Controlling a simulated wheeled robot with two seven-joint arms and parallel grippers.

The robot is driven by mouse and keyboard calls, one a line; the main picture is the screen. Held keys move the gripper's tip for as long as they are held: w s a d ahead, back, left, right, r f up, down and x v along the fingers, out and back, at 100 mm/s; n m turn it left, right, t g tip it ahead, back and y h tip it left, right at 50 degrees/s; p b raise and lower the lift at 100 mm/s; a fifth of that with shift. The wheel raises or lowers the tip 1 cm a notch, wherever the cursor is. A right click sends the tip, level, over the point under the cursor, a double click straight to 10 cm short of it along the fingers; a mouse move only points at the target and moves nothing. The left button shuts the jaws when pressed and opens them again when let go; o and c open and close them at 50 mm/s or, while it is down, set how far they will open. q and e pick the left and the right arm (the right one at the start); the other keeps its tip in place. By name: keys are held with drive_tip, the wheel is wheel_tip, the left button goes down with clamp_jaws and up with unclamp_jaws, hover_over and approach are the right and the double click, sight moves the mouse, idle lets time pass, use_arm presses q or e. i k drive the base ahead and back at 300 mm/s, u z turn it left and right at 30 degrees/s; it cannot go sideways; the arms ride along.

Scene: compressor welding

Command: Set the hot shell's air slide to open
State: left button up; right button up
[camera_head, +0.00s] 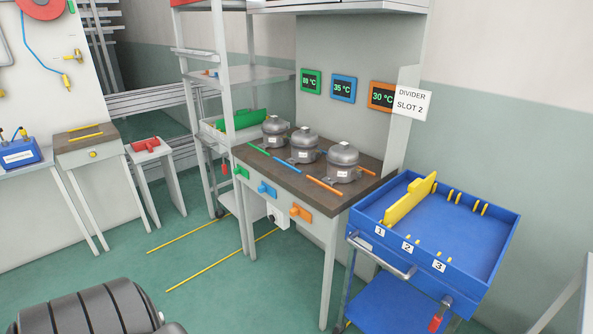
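Three grey compressor shells stand in a row on the dark-topped bench: the far left shell (275,131), the middle shell (304,146) and the near right shell (342,163). On the wall, a green-framed display (311,82) reads about 89 °C, its first digit hard to read. The blue-framed display (343,88) reads 35 °C and the orange-framed one (382,97) 30 °C. Along the bench front sit a green slide (241,172), a blue slide (267,189) and an orange slide (300,212). Their positions are too small to tell. Neither gripper is in view.
Green, blue and orange strips lie on the bench top (275,169). A blue cart (365,220) with a yellow divider (409,199) stands right of the bench. A shelf rack (235,75) stands behind left. Open green floor (215,245) lies in front of the bench.

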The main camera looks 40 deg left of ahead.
sight(238, 169)
drive_tip(key=z, duration=2.55)
drive_tip(key=k, duration=2.55)
drive_tip(key=u, duration=2.35)
